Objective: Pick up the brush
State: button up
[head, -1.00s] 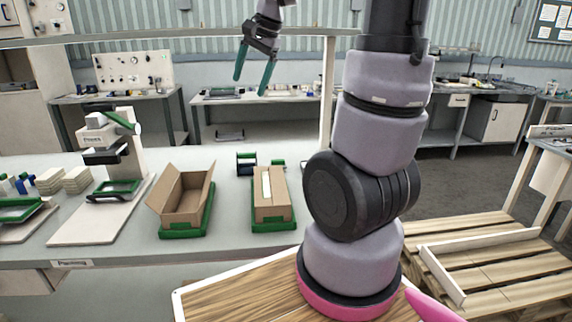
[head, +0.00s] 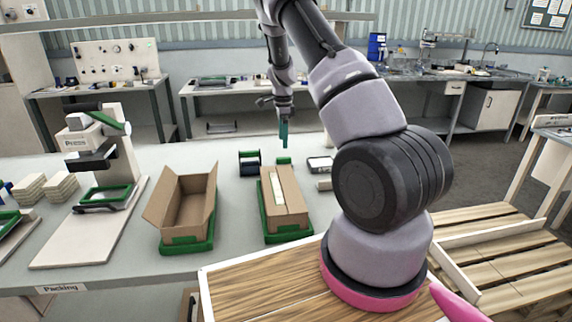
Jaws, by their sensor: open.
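I cannot make out a brush for certain in the head view. A small pale item (head: 324,185) lies on the packing table (head: 233,228) close beside my arm, partly hidden by it, too small to identify. A flat grey-and-white item (head: 320,165) lies just behind it. My gripper (head: 284,143) points down with its green fingers seen nearly edge-on, above the back part of the table. It is open, and nothing shows between the fingers.
An open cardboard box (head: 183,207) and a closed, taped box (head: 285,200) stand in green trays. A dark green-and-black holder (head: 249,163) is behind them. A press (head: 100,150) stands at left. A wooden pallet (head: 510,250) is at right.

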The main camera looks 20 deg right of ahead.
aim_at(284, 159)
notch_tip(284, 159, down, 10)
jog(key=shift+w+d+r, duration=0.1)
jog(key=shift+r, duration=0.05)
grip_shut()
dwell(0.4)
